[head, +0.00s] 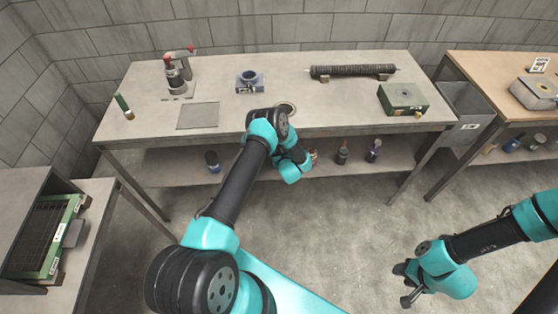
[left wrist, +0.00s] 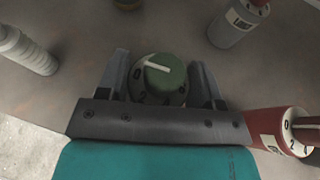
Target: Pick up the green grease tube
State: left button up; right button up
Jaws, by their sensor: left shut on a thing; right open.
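In the left wrist view my left gripper (left wrist: 160,78) is shut on a tube with a round green top (left wrist: 163,70). The top carries a pale bar, and a dark ring with white figures lies below it. The fingers press its two sides, and the gripper's crossbar hides its lower part. In the head view my left gripper (head: 312,157) reaches under the bench's front edge to the lower shelf; the held tube is hard to make out there. My right gripper (head: 404,285) is open and empty above the floor at the lower right.
A red-topped container (left wrist: 283,133) stands close right of the left gripper; another (left wrist: 238,22) is behind it. A ribbed white bottle (left wrist: 27,50) is at left. The bench (head: 330,115) overhangs the lower shelf (head: 175,170).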

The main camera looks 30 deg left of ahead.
pick_arm(q)
jog(key=c, duration=0.4)
jog(key=shift+r, duration=0.45)
notch_tip(320, 180, up, 3)
jog(key=shift+s+d+f, duration=0.1)
jog(key=shift+s+d, duration=0.05)
jog(key=s+d, duration=0.2)
jog(key=s, duration=0.2)
jog(key=s+d+r, duration=0.1)
jog(key=s+d, duration=0.2)
jog(key=s, duration=0.2)
jog(key=s+d, duration=0.3)
jog(key=s, duration=0.1)
jog(key=shift+s+r, duration=0.15)
jog(key=shift+s, duration=0.05)
